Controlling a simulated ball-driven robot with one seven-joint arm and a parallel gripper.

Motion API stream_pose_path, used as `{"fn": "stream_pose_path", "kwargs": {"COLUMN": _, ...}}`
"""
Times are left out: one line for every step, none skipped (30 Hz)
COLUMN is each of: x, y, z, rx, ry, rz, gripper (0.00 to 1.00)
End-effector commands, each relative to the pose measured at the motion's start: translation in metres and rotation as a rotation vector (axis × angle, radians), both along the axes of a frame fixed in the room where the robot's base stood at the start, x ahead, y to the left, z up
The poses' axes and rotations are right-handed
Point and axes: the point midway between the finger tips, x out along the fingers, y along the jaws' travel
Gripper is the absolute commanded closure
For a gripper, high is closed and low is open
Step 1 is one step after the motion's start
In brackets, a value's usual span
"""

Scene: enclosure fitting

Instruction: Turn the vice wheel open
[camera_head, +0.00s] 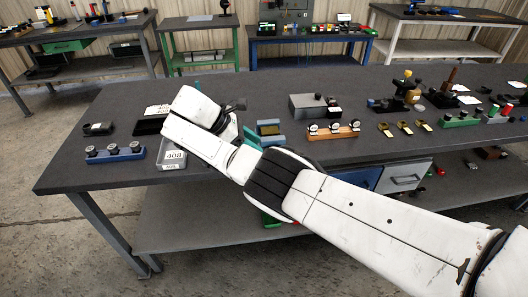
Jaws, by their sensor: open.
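My arm reaches in from the lower right over the dark workbench (350,95). My gripper (237,105) is a small dark shape at the arm's far end, above the bench; its fingers are too small to make out clearly. A blue fixture with a tan part (268,129), which looks like the vice, stands just right of and nearer than my gripper. My arm partly covers its left side. I cannot make out the vice wheel. Nothing shows held in my gripper.
A grey box (315,106) and an orange rack with round gauges (333,132) stand to the right. A blue rack with dark knobs (115,153) and a grey tray labelled 408 (172,159) are at left.

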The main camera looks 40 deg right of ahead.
Motion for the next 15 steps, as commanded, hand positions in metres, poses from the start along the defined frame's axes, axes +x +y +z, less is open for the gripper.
{"fn": "stream_pose_path", "kwargs": {"x": 0.004, "y": 0.006, "z": 0.007, "rx": -0.001, "ry": -0.001, "rz": 0.001, "gripper": 0.55}}
{"fn": "stream_pose_path", "kwargs": {"x": 0.006, "y": 0.009, "z": 0.011, "rx": 0.000, "ry": -0.002, "rz": 0.001, "gripper": 0.55}}
{"fn": "stream_pose_path", "kwargs": {"x": 0.008, "y": 0.013, "z": 0.014, "rx": 0.000, "ry": -0.001, "rz": 0.001, "gripper": 0.55}}
{"fn": "stream_pose_path", "kwargs": {"x": 0.010, "y": 0.014, "z": 0.016, "rx": 0.000, "ry": -0.001, "rz": 0.001, "gripper": 0.55}}
{"fn": "stream_pose_path", "kwargs": {"x": 0.011, "y": 0.016, "z": 0.019, "rx": 0.000, "ry": -0.001, "rz": 0.001, "gripper": 0.55}}
{"fn": "stream_pose_path", "kwargs": {"x": 0.012, "y": 0.019, "z": 0.021, "rx": 0.000, "ry": 0.000, "rz": 0.000, "gripper": 0.55}}
{"fn": "stream_pose_path", "kwargs": {"x": 0.013, "y": 0.020, "z": 0.023, "rx": 0.000, "ry": 0.000, "rz": 0.000, "gripper": 0.55}}
{"fn": "stream_pose_path", "kwargs": {"x": 0.014, "y": 0.021, "z": 0.024, "rx": 0.000, "ry": 0.000, "rz": 0.000, "gripper": 0.55}}
{"fn": "stream_pose_path", "kwargs": {"x": 0.015, "y": 0.022, "z": 0.025, "rx": 0.000, "ry": 0.000, "rz": 0.000, "gripper": 0.55}}
{"fn": "stream_pose_path", "kwargs": {"x": 0.015, "y": 0.022, "z": 0.026, "rx": 0.000, "ry": 0.000, "rz": 0.000, "gripper": 0.55}}
{"fn": "stream_pose_path", "kwargs": {"x": 0.015, "y": 0.023, "z": 0.027, "rx": 0.000, "ry": 0.000, "rz": 0.000, "gripper": 0.55}}
{"fn": "stream_pose_path", "kwargs": {"x": 0.015, "y": 0.023, "z": 0.027, "rx": 0.000, "ry": 0.001, "rz": -0.001, "gripper": 0.55}}
{"fn": "stream_pose_path", "kwargs": {"x": 0.015, "y": 0.023, "z": 0.027, "rx": 0.000, "ry": 0.001, "rz": -0.001, "gripper": 0.55}}
{"fn": "stream_pose_path", "kwargs": {"x": 0.015, "y": 0.023, "z": 0.027, "rx": 0.000, "ry": 0.001, "rz": -0.001, "gripper": 0.55}}
{"fn": "stream_pose_path", "kwargs": {"x": 0.015, "y": 0.023, "z": 0.027, "rx": 0.000, "ry": 0.001, "rz": -0.001, "gripper": 0.55}}
